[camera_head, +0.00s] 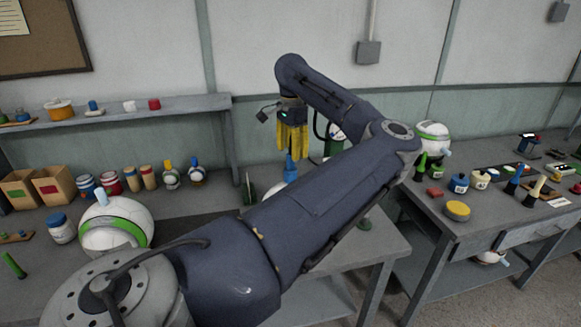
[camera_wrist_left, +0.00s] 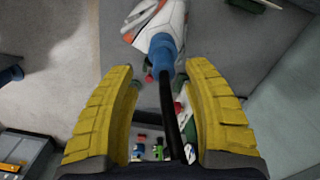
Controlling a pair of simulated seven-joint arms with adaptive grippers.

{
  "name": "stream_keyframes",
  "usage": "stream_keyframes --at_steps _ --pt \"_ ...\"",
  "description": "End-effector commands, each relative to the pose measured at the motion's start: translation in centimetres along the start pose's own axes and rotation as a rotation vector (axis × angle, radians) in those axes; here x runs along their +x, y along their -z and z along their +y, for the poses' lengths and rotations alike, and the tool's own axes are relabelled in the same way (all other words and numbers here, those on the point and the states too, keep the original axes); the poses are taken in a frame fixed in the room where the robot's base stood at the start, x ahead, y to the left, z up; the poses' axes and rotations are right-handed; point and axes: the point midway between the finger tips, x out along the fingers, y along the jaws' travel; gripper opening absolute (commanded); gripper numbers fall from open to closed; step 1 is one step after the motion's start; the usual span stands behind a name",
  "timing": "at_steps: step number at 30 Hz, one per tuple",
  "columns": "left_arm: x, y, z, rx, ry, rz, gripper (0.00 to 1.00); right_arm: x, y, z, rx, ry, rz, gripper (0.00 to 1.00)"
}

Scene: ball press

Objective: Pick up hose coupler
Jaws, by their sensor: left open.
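What looks like the hose coupler (camera_wrist_left: 162,52) is a blue piece on a black hose (camera_wrist_left: 168,105) in the left wrist view. It sits just beyond my left fingertips, near the middle of the gap, against a white and orange object. The hose runs back between the fingers. In the head view a blue tapered tip (camera_head: 291,168) shows right below my left gripper (camera_head: 293,150), whose yellow fingers point down. My left gripper (camera_wrist_left: 165,68) is open, with yellow fingers on either side of the hose. My left arm hides much of the table below.
A white-green ball (camera_head: 115,228) stands on the left bench with jars and two cardboard boxes (camera_head: 52,186). A shelf (camera_head: 190,104) runs along the wall behind. The right table (camera_head: 480,226) carries several small parts, a yellow disc (camera_head: 457,211) and another ball (camera_head: 432,134).

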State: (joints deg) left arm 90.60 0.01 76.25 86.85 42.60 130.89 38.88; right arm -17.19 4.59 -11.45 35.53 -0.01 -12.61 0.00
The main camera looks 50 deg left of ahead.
Motion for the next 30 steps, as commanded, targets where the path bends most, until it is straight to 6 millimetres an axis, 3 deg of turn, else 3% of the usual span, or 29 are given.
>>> stream_keyframes --at_steps 5,18,28,30 --pt "0.8 -0.1 -0.1 -0.001 -0.001 -0.002 0.50 0.0 0.0 0.0 0.000 0.000 0.000 0.36" --pt "5.2 -0.4 -0.5 0.000 0.000 -0.002 0.50 0.0 0.0 0.0 0.000 0.000 0.000 0.36" --pt "5.5 -0.3 -0.5 0.000 0.000 0.000 0.51 0.0 0.0 0.0 0.000 0.000 0.000 0.36" --pt "5.5 -0.3 -0.5 0.000 0.000 0.000 0.43 0.0 0.0 0.0 0.000 0.000 0.000 0.36"
